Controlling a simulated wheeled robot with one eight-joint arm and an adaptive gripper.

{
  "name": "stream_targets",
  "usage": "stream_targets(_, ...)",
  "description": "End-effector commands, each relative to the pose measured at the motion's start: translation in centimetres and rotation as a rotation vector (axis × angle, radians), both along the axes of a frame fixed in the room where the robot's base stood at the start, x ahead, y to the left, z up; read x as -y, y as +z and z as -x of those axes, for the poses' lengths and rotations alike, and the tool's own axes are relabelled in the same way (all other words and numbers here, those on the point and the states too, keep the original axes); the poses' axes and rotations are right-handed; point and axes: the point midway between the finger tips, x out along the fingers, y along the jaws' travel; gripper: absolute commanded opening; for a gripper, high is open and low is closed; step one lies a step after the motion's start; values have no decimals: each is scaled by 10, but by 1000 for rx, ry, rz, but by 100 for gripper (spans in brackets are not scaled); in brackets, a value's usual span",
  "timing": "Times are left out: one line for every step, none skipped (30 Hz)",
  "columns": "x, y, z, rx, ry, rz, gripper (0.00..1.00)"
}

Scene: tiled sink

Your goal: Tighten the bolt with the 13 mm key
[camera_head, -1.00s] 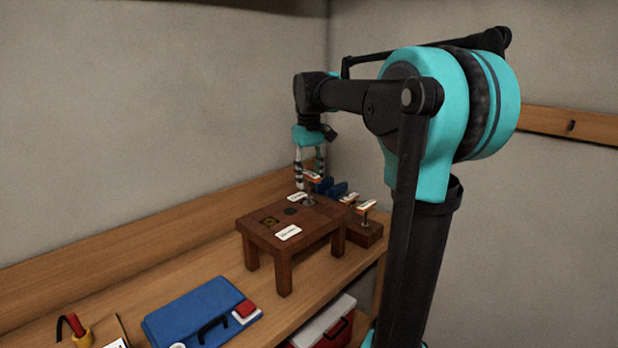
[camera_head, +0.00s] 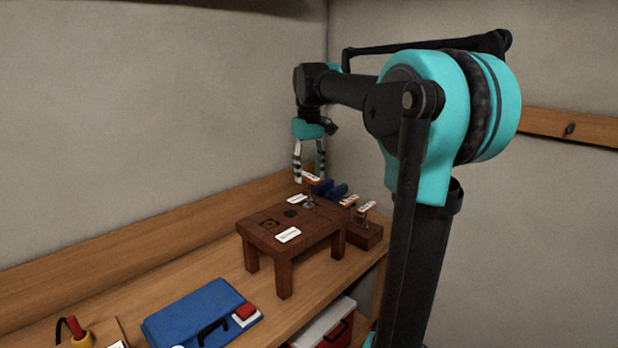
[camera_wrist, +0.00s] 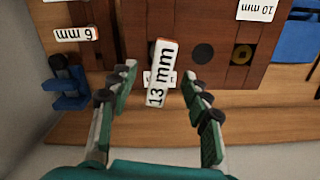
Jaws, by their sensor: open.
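The 13 mm key has a white and orange label handle (camera_head: 311,179) and a metal shaft. It stands at the far end of the small brown wooden table (camera_head: 258,236); where its tip meets the table is unclear. In the wrist view the 13 mm key (camera_wrist: 162,72) lies between the fingertips, apart from both. My gripper (camera_head: 309,178) is open and empty, above and around the key's handle; its two fingers (camera_wrist: 160,80) show spread in the wrist view. The bolt under the key is hidden.
The table also has a dark round spot (camera_head: 290,212) and a yellowish recess (camera_head: 269,223). Two other keys (camera_head: 366,208) stand in a wooden block (camera_head: 365,236) at right. A blue case (camera_head: 198,312) lies in front.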

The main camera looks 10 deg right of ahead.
Motion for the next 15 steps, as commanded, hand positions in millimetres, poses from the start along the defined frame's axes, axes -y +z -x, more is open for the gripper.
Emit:
stream_targets(0,4,0,0,0,0,48)
stream_targets(0,6,0,0,0,0,48)
stream_targets(0,9,0,0,0,0,48)
stream_targets(0,11,0,0,0,0,48)
stream_targets(0,13,0,0,0,0,48)
stream_targets(0,16,0,0,0,0,48)
stream_targets(0,19,0,0,0,0,48)
stream_targets(0,21,0,0,0,0,48)
stream_targets(0,23,0,0,0,0,48)
stream_targets(0,26,0,0,0,0,48)
stream_targets(0,28,0,0,0,0,48)
stream_targets(0,31,0,0,0,0,48)
stream_targets(0,33,0,0,0,0,48)
stream_targets(0,35,0,0,0,0,48)
stream_targets(0,38,0,0,0,0,48)
